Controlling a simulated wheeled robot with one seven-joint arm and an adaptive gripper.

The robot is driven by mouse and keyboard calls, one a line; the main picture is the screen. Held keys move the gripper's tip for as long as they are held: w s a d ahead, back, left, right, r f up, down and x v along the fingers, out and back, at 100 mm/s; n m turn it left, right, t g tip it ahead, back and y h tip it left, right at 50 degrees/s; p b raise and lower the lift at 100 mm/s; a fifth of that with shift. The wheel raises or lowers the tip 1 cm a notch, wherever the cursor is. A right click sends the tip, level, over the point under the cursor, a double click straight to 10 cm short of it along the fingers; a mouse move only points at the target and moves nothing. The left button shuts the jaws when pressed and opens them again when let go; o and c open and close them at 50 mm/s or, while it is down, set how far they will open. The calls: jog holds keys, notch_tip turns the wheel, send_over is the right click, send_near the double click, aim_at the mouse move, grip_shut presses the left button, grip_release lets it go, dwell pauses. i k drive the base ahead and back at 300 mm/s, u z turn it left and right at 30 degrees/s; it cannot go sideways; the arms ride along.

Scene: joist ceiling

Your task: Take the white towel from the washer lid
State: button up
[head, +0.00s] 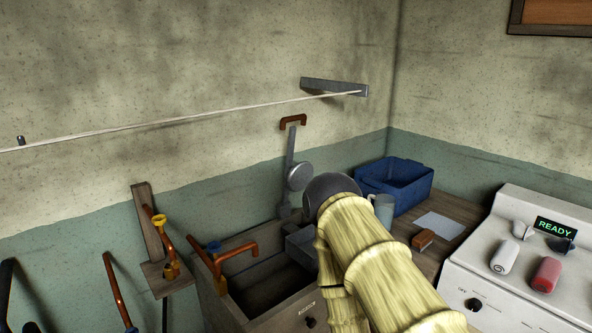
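The white washer (485,262) stands at the right, with a lit "READY" display. On its top lies a small white roll (505,257), which may be the white towel; its cloth texture is too small to tell. A similar red roll (546,274) lies just right of it. A smaller white piece (522,230) and a dark piece (561,245) sit behind them, near the display. My arm, in a pale yellow cover, crosses the lower middle of the view, left of the washer. My gripper is not visible.
A wooden counter (455,208) holds a blue bin (397,184), a grey mug (382,208), a white sheet (440,225) and a brown brush-like block (423,240). A deep sink (265,285) and copper pipes are at the lower left. A line (200,117) crosses the wall.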

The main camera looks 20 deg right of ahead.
aim_at(502, 261)
jog(key=z, duration=0.95)
jog(key=i, duration=0.9)
jog(key=z, duration=0.75)
